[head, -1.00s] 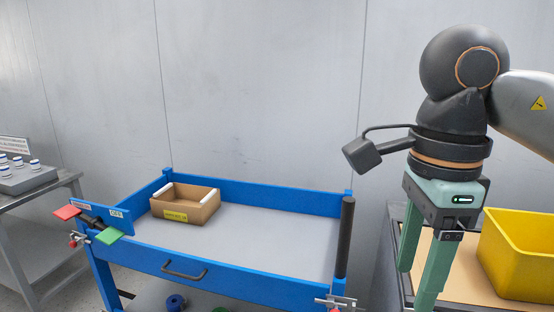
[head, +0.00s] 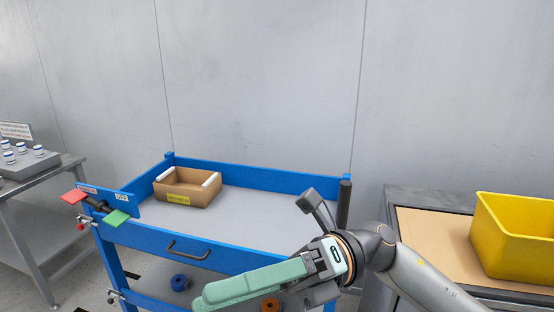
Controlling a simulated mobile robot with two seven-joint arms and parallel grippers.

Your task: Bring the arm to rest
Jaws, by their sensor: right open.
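My right gripper (head: 225,293) comes in from the right and points to the left, low in front of the blue cart's near edge. Its green fingers are seen from the side, overlapping each other. It is open and I see nothing between the fingers. My left gripper is not in view.
A blue cart (head: 260,233) holds a cardboard box (head: 187,188) and has red and green paddles at its left end. A yellow bin (head: 514,240) stands on the right bench (head: 430,235). A table (head: 45,178) with several small white-capped containers is at the left. The cart's top is mostly clear.

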